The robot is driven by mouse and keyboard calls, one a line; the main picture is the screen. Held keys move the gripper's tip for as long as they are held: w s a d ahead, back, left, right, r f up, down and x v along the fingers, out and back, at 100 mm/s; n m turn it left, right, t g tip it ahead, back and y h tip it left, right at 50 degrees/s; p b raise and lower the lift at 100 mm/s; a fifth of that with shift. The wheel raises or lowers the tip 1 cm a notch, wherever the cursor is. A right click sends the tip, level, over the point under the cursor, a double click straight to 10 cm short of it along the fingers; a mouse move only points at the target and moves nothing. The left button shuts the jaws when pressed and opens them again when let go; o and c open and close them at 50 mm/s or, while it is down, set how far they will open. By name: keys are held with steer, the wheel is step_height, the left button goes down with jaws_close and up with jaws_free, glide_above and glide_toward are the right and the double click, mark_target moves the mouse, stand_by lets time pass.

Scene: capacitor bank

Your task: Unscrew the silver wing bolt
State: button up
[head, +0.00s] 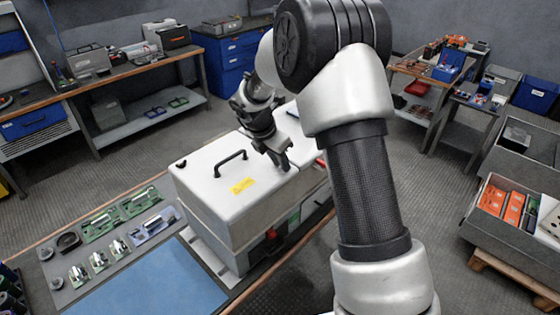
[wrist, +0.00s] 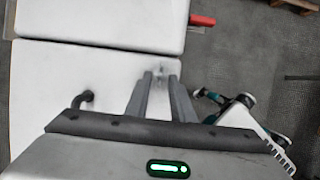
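A white box (head: 215,180) with a black handle and a yellow label stands on the workbench. My gripper (head: 284,166) points down at the box lid near its right part. In the wrist view my gripper (wrist: 160,77) has its two fingers apart, with a gap between them. A small blurred grey thing, which looks like the silver wing bolt (wrist: 159,68), shows at the lid between the fingertips. I cannot tell whether the fingers touch it. In the head view the gripper hides that spot. A black knob (head: 181,163) sits on the lid's left corner.
The lid handle (head: 230,164) rises left of my gripper. A red lever (wrist: 202,20) sticks out at the box's far edge in the wrist view. Green boards (head: 99,223) and silver parts lie on the bench at left, beside a blue mat (head: 150,285).

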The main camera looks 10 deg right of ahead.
jaws_close()
steer(key=shift+s, duration=0.1)
